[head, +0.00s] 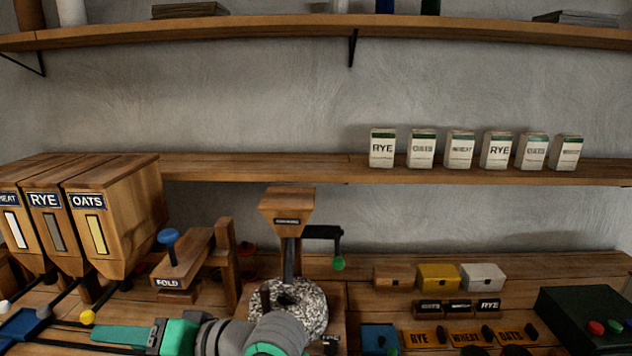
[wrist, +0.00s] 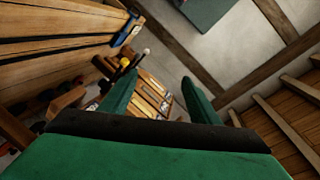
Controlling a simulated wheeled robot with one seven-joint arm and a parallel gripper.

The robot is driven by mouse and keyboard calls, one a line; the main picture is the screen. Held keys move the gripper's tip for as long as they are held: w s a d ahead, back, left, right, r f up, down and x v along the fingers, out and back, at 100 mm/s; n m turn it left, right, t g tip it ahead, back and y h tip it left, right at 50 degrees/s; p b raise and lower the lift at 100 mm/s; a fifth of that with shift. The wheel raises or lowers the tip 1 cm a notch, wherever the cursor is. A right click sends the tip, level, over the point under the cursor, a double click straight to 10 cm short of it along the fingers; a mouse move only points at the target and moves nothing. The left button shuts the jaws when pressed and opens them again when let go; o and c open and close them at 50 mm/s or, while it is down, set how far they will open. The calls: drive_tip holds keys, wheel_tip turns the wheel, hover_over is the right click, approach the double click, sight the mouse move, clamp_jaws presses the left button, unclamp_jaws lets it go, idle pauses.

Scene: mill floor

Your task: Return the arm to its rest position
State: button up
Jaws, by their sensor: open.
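My arm crosses the lower left of the head view, low over the bench, in front of the grinder (head: 287,208) and the fold press (head: 180,265). My gripper shows in the wrist view (wrist: 160,98) as two green fingers spread wide apart. Nothing is between the fingers. Beyond them the wrist view shows part of the wooden bench and the floor. In the head view the green part at the arm's left end lies below the grain bins.
Wooden bins marked RYE (head: 45,199) and OATS (head: 88,201) stand at left. Several labelled bags (head: 460,150) line the middle shelf. Wooden, yellow (head: 437,277) and white (head: 482,277) boxes sit on the bench. A dark box with coloured buttons (head: 590,310) is at right.

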drive_tip(key=w+d+f+m+t, duration=0.6)
drive_tip(key=f+m+t, duration=0.2)
drive_tip(key=f+t, duration=0.25)
drive_tip(key=s+d+f+m+t+h, duration=0.25)
drive_tip(key=d+f+h, duration=0.25)
drive_tip(key=f, duration=0.3)
drive_tip(key=s+d+f+m+t+h, duration=0.2)
drive_tip(key=s+d+f+h, duration=0.25)
drive_tip(key=d+f, duration=0.2)
drive_tip(key=s+d+f+n+g+h, duration=0.15)
drive_tip(key=s+d+f+h, duration=0.5)
drive_tip(key=s, duration=0.65)
drive_tip(key=s+d+f+n, duration=0.1)
drive_tip(key=s+d+n, duration=0.2)
drive_tip(key=s, duration=0.4)
drive_tip(key=s+d+f+n, duration=0.1)
drive_tip(key=s+d+n, duration=0.2)
drive_tip(key=s, duration=0.4)
drive_tip(key=shift+f, duration=0.15)
drive_tip(key=shift+g, duration=0.25)
